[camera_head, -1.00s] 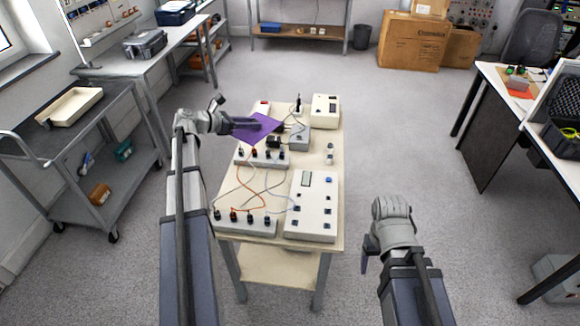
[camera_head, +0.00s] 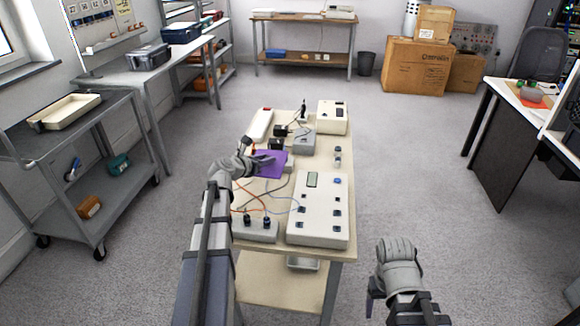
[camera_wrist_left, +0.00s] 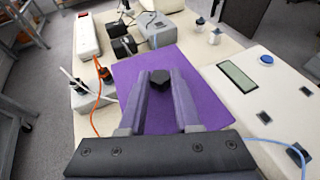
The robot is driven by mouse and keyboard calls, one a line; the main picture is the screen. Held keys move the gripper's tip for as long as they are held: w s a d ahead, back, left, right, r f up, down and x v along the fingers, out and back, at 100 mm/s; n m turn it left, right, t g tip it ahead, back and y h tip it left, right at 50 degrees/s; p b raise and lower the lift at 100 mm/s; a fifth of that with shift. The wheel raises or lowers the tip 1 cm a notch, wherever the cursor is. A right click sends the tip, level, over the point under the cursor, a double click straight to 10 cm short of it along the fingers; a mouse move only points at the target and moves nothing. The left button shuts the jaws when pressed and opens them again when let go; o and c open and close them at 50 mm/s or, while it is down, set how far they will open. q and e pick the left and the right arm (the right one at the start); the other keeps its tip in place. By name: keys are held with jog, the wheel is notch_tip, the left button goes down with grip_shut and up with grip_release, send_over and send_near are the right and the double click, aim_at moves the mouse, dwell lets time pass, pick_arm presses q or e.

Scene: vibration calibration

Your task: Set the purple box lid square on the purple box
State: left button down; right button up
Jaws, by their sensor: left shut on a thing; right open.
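The purple box lid (camera_head: 271,166) is a flat purple plate with a black knob, over the left middle of the small table. In the left wrist view the lid (camera_wrist_left: 205,100) lies under my left gripper (camera_wrist_left: 160,85), whose two fingers are shut on the black knob (camera_wrist_left: 160,79). My left gripper (camera_head: 263,160) also shows in the head view. I cannot make out the purple box; the lid and my arm hide what is beneath. My right gripper (camera_head: 374,292) is open and empty beside the table's near right corner, partly hidden by its own wrist.
The table (camera_head: 342,160) carries a large white meter box (camera_head: 318,205), a cream device (camera_head: 332,117), a white power strip (camera_head: 260,125), a grey block (camera_head: 301,138) and black plugs. Orange and blue cables (camera_wrist_left: 297,150) run near the lid. The floor right of the table is clear.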

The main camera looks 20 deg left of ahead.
aim_at(267, 189)
pick_arm(q)
jog(key=shift+f+b, duration=4.95)
jog(key=shift+f, duration=0.05)
jog(key=shift+f, duration=0.15)
jog(key=c, duration=0.6)
grip_release()
jog(key=shift+r, duration=0.2)
